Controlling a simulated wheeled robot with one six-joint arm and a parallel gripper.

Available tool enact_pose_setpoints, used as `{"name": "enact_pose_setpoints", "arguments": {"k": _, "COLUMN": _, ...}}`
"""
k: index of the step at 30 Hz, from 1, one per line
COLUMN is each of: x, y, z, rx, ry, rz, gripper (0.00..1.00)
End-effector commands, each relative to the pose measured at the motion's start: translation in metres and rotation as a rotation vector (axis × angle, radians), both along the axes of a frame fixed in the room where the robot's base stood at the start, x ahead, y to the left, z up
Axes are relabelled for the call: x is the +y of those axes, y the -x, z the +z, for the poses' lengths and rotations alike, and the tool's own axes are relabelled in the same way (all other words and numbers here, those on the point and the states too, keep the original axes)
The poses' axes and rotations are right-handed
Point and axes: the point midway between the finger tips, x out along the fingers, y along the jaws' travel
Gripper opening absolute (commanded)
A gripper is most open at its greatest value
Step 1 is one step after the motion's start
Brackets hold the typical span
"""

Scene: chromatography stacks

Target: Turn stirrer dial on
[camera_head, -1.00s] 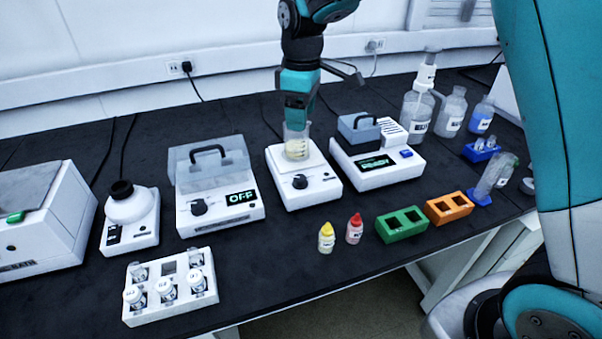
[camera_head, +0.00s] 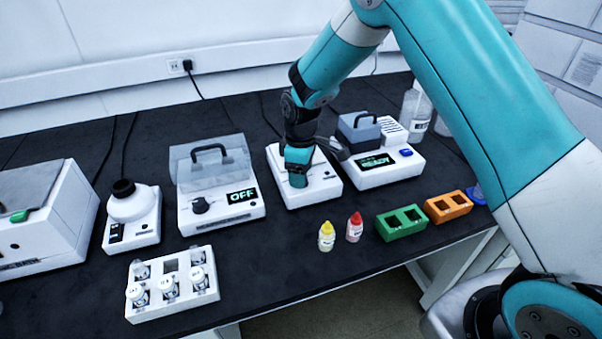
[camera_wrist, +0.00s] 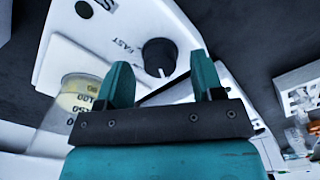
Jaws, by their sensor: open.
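The stirrer (camera_head: 325,190) is a white box between the device reading OFF and the device reading READY. Its black dial (camera_wrist: 159,56), with a white pointer line, shows in the wrist view beside the word FAST. In the head view my gripper hides the dial. My gripper (camera_head: 297,180) hangs over the front of the stirrer. In the wrist view its two teal fingers (camera_wrist: 162,82) are apart with nothing between them, and the dial lies just beyond the gap. A beaker (camera_wrist: 78,98) with yellowish contents stands on the stirrer, left of the fingers; my arm hides it in the head view.
The lidded device reading OFF (camera_head: 188,222) stands left of the stirrer, and the READY device (camera_head: 385,178) stands right. A yellow-capped bottle (camera_head: 327,238) and a red-capped bottle (camera_head: 355,228) stand in front. A green rack (camera_head: 402,236) and an orange rack (camera_head: 449,219) are at front right.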

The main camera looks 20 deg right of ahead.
Motion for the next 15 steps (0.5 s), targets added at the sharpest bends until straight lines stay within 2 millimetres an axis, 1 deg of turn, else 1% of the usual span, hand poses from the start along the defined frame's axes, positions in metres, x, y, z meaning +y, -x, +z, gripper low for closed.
{"name": "enact_pose_setpoints", "arguments": {"k": 1, "x": 0.0, "y": 0.0002, "z": -0.0047, "rx": 0.001, "ry": 0.0, "rz": 0.0, "gripper": 0.61}}
{"name": "enact_pose_setpoints", "arguments": {"k": 4, "x": 0.0001, "y": 0.0001, "z": -0.0094, "rx": 0.0, "ry": 0.0, "rz": 0.0, "gripper": 0.61}}
{"name": "enact_pose_setpoints", "arguments": {"k": 12, "x": 0.0001, "y": -0.0001, "z": -0.0109, "rx": -0.001, "ry": -0.001, "rz": 0.0, "gripper": 0.61}}
{"name": "enact_pose_setpoints", "arguments": {"k": 13, "x": 0.0, "y": 0.0, "z": -0.0109, "rx": 0.0, "ry": 0.0, "rz": 0.0, "gripper": 0.59}}
{"name": "enact_pose_setpoints", "arguments": {"k": 14, "x": 0.0, "y": 0.0, "z": -0.0109, "rx": 0.0, "ry": 0.0, "rz": 0.0, "gripper": 0.52}}
{"name": "enact_pose_setpoints", "arguments": {"k": 15, "x": 0.0, "y": 0.0, "z": -0.0108, "rx": 0.0, "ry": 0.0, "rz": 0.0, "gripper": 0.43}}
